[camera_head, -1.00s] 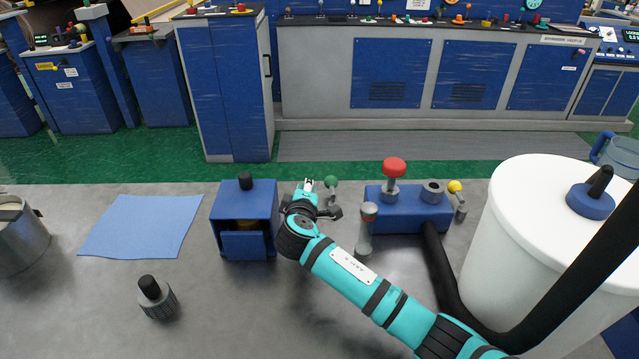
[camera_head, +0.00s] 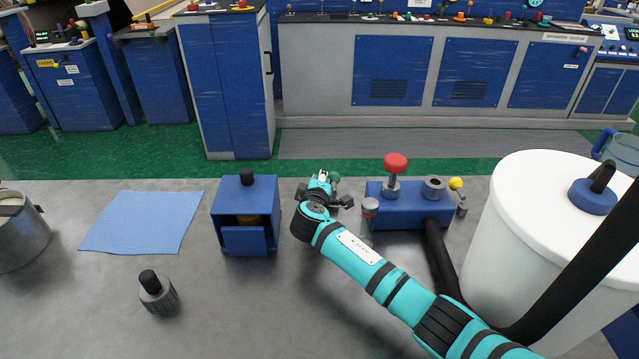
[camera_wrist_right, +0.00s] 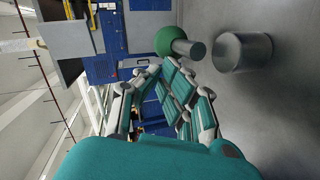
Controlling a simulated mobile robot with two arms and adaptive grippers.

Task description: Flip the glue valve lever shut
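A blue valve block (camera_head: 405,212) stands on the grey table, with a red knob (camera_head: 395,163) on top. A lever with a yellow ball (camera_head: 456,184) is at its right end. A green ball knob (camera_head: 334,177) is left of the block, partly hidden by my right gripper (camera_head: 332,188). In the right wrist view the green ball (camera_wrist_right: 169,41) on a short metal rod lies just past the gripper fingers (camera_wrist_right: 162,68), whose tips look close together with nothing between them. I cannot tell whether they touch the ball. Which lever is the glue valve's is unclear. My left gripper is out of view.
A blue box (camera_head: 245,215) with a black knob stands left of the gripper. A large white tank (camera_head: 530,240) and black hose (camera_head: 440,265) are at right. A blue sheet (camera_head: 142,222), a dark knobbed cylinder (camera_head: 158,293) and a metal pot (camera_head: 20,235) lie at left.

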